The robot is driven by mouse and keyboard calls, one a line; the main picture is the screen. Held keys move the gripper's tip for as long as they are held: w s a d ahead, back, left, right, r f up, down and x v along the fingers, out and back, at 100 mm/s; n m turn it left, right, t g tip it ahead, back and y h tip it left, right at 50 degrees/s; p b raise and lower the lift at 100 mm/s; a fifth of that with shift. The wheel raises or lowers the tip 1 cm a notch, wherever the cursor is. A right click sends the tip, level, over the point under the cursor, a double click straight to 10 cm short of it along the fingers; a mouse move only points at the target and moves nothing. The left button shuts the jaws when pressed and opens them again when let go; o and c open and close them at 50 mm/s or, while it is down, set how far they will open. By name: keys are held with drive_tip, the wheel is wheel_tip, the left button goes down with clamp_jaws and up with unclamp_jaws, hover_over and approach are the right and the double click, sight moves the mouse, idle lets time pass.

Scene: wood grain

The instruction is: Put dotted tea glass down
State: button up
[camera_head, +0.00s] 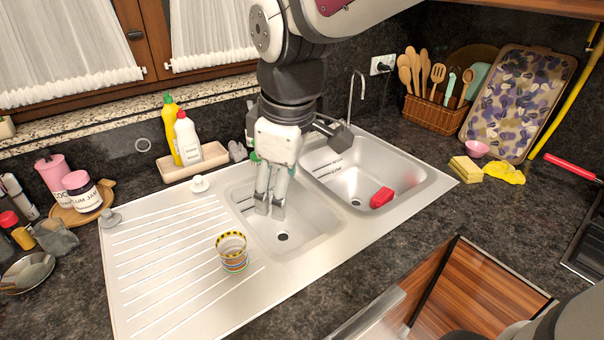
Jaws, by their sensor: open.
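A small tea glass (232,262) stands upright on the ribbed drainboard (160,262), near its right side. It has a yellow rim band with dark dots and coloured bands near its base. My gripper (270,210) points down over the left sink basin, above and to the right of the glass and apart from it. Its fingers are open and I see nothing between them. The small gap between the fingertips is hard to make out at this size.
The right basin (335,182) holds a red object (381,197). A tray (194,161) with bottles stands behind the sink. Jars (82,192) stand at left. Most of the drainboard is clear.

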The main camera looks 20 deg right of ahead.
drive_tip(key=s+d+r+m+t, duration=0.1)
drive_tip(key=s+d+m, duration=0.1)
drive_tip(key=s+m, duration=0.3)
drive_tip(key=s+d+r+m+t, duration=0.1)
drive_tip(key=s+d+m, duration=0.2)
drive_tip(key=s+m, duration=0.2)
drive_tip(key=shift+s+r+t, duration=0.3)
drive_tip(key=shift+s, duration=0.6)
drive_tip(key=shift+a, duration=0.1)
